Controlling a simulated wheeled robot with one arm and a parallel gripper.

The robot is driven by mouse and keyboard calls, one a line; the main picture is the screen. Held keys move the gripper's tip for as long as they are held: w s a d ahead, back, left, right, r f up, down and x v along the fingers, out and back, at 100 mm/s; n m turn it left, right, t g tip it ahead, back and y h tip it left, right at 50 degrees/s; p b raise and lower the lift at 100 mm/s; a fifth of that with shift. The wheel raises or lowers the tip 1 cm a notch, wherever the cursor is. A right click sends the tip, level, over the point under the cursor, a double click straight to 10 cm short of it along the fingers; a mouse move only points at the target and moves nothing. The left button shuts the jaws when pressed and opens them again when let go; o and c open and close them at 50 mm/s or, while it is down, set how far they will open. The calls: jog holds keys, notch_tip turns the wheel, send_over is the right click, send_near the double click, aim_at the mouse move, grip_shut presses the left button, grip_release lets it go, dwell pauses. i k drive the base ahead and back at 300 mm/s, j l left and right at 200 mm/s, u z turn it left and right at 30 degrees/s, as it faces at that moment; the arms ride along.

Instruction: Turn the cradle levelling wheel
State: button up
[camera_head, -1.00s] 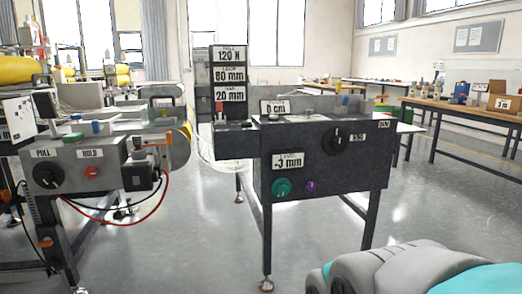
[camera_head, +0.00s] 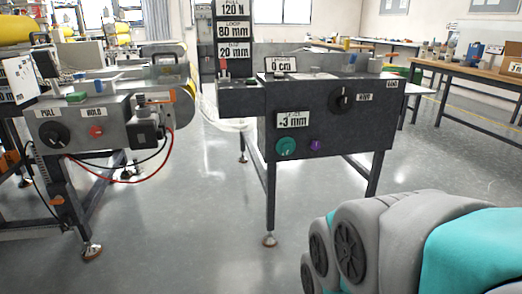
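The cradle levelling wheel is most likely the teal round knob (camera_head: 286,146) low on the front of the dark machine (camera_head: 350,135). A label above it (camera_head: 293,120) shows LEVEL and -3 mm. A small purple knob (camera_head: 315,145) sits just right of it. My arm, grey and teal, fills the lower right of the picture, well apart from the machine. My gripper itself is not in view.
A grey machine (camera_head: 75,132) with PULL and HOLD controls stands at left, with a red hose hanging below. A black dial (camera_head: 342,98) is higher on the dark machine. A workbench (camera_head: 470,72) stands at right. The floor in front is clear.

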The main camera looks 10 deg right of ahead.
aim_at(285, 146)
jog(key=j+z, duration=0.2)
jog(key=z, duration=0.15)
jog(key=j+z, duration=0.2)
jog(key=z, duration=0.15)
jog(key=k+j+z, duration=0.1)
jog(key=z, duration=0.25)
jog(key=j, duration=0.1)
